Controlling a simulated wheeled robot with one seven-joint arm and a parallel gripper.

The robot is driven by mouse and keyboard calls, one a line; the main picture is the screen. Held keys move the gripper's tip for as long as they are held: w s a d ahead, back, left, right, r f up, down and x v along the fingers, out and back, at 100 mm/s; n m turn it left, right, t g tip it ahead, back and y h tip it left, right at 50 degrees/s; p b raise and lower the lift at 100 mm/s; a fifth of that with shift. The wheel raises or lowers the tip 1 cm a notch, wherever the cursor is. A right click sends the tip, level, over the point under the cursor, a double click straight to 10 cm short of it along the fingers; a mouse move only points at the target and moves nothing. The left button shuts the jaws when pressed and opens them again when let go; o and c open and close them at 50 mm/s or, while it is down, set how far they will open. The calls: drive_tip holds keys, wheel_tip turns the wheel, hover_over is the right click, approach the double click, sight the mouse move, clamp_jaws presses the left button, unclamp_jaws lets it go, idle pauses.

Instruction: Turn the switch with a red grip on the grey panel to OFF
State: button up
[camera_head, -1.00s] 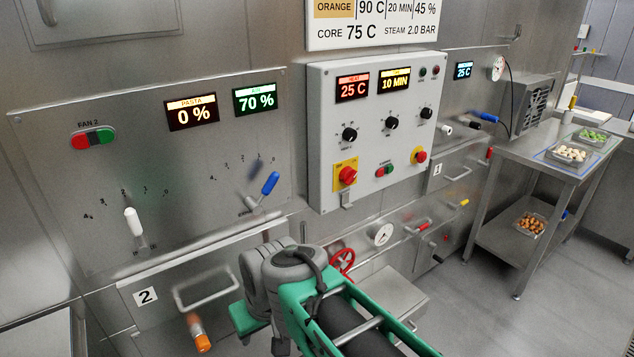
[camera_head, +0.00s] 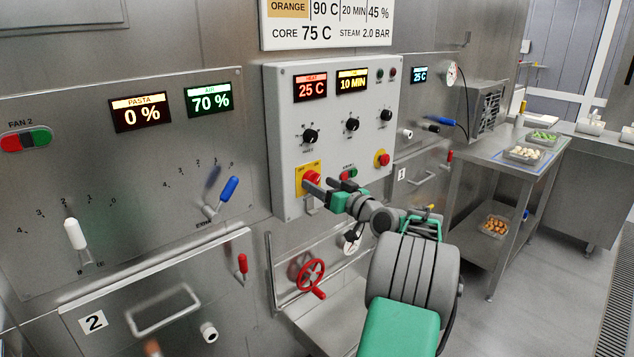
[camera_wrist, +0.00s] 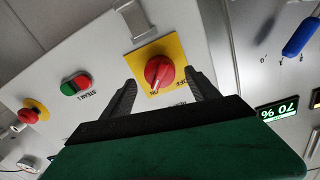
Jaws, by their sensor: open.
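The red-grip switch (camera_head: 311,178) sits on a yellow plate (camera_head: 299,181) at the lower left of the grey panel (camera_head: 285,110). In the wrist view the red grip (camera_wrist: 159,72) shows on its yellow plate (camera_wrist: 172,46), with OFF and ON lettering partly hidden. My gripper (camera_wrist: 157,88) is open, with one dark finger on each side of the red grip. I cannot tell whether the fingers touch it. In the head view my gripper (camera_head: 317,188) reaches the switch from the right and covers part of it.
On the panel, a red and green button pair (camera_head: 348,174) and a red knob on yellow (camera_head: 381,158) are to the right. Black dials (camera_head: 352,125) are above. A metal latch (camera_head: 310,206) hangs below the switch. A red handwheel (camera_head: 306,272) is lower down.

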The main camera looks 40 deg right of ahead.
sight(313, 180)
drive_tip(key=shift+w, duration=1.15)
drive_tip(key=c, duration=1.4)
